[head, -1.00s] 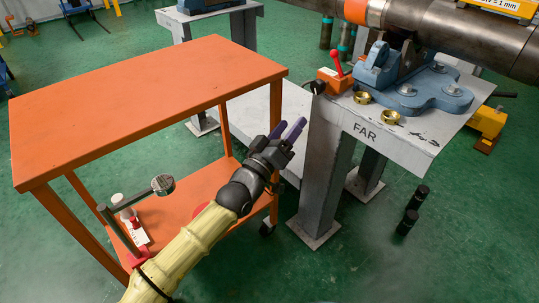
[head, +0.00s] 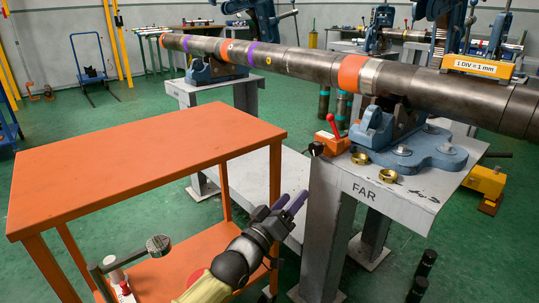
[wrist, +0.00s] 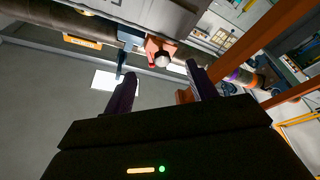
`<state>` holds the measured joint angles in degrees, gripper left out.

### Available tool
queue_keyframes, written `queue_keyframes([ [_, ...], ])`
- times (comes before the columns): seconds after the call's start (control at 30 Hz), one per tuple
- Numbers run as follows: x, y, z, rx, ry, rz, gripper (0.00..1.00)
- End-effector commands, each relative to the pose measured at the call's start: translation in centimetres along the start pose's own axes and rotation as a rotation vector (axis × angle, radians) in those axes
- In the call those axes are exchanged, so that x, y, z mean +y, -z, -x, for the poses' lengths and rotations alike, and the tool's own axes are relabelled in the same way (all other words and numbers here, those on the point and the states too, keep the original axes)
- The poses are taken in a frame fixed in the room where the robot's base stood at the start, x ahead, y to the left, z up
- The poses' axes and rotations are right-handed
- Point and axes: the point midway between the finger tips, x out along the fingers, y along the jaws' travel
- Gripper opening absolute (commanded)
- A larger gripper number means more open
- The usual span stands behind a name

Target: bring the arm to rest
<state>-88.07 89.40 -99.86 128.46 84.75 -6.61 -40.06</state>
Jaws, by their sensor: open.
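My gripper (head: 290,203) is low between the orange cart and the stand marked FAR in the head view. Its two purple fingers are apart with nothing between them. The fingers also show in the wrist view (wrist: 160,90), open and empty. My yellow-sleeved forearm comes up from the bottom edge of the head view.
The orange cart (head: 140,165) has a bare top at left. The FAR stand (head: 420,195) carries a blue vise (head: 410,150), brass rings (head: 387,176) and a red-levered block (head: 331,143). A long pipe (head: 310,65) spans the vises. A gauge (head: 158,244) stands on the cart's lower shelf.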

Motion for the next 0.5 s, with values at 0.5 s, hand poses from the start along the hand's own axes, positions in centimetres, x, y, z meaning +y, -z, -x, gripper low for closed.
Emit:
queue_keyframes([
  [0.5,1.8,-22.8,-4.0,-0.884,0.266,0.111,0.57],
])
